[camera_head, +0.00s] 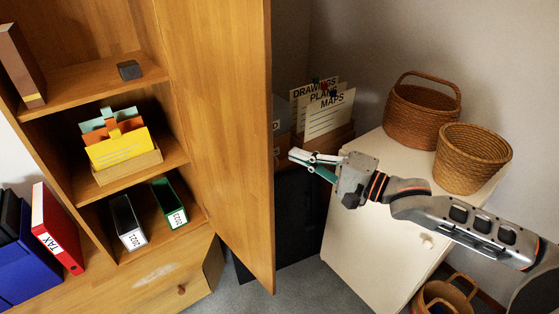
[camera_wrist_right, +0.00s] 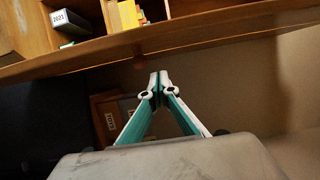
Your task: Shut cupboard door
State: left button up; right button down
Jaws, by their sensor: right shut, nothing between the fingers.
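The cupboard door (camera_head: 222,120) is a tall wooden panel in the head view. It stands open at the right side of the wooden cupboard (camera_head: 85,75), leaving the shelves exposed. My right gripper (camera_head: 294,156) comes in from the right, just past the door's free edge, on the side away from the shelves. Its teal fingers are closed together and empty. In the head view a gap shows between fingertips and door edge; contact cannot be told. In the wrist view the right gripper's fingertips (camera_wrist_right: 158,82) meet below a wooden edge. My left gripper is not in view.
Shelves hold yellow folders (camera_head: 120,148), a black binder (camera_head: 127,222) and a green binder (camera_head: 170,203). A white cabinet (camera_head: 370,235) with wicker baskets (camera_head: 473,160) stands at right under my arm. A map box (camera_head: 328,112) sits behind the gripper. Grey floor shows below.

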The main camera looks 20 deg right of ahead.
jog(key=a, duration=0.5)
dwell(0.3)
jog(key=shift+a, duration=0.1)
